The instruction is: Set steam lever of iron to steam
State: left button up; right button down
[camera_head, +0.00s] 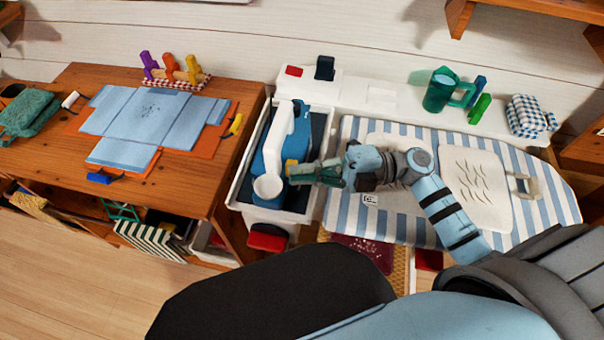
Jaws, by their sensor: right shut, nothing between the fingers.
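The iron (272,150), blue with a white handle, rests in a white tray (238,187) with a dark lining, left of the ironing board. A small yellow part (291,167), perhaps the steam lever, shows on the iron's right side. My right gripper (294,174), with green fingers, reaches in from the right and is shut with nothing held. Its tips are at or very near the yellow part; I cannot tell whether they touch. The lever's exact setting is too small to read. My left gripper is not in view.
The striped ironing board (352,215) lies under my right arm, with a pale patterned cloth (474,190) on it. A green jug (440,90) and a checked bundle (528,116) stand on the shelf behind. A wooden table (205,185) with a folding board (145,112) is at left.

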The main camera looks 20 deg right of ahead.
jog(key=shift+w+d+r+m+t+y+p, duration=0.15)
jog(key=shift+w+m+y+p, duration=0.1)
jog(key=shift+m, duration=0.45)
jog(key=shift+w+d+m+t+y+p, duration=0.1)
jog(key=shift+w+d+m+t+y, duration=0.1)
jog(key=shift+m, duration=0.5)
jog(key=shift+a, duration=0.1)
jog(key=s+a+r+p, duration=0.2)
jog(key=s+p, duration=0.1)
jog(key=p, duration=0.1)
jog(key=b+v, duration=0.2)
jog(key=v, duration=0.8)
jog(key=shift+b, duration=0.3)
jog(key=shift+d, duration=0.1)
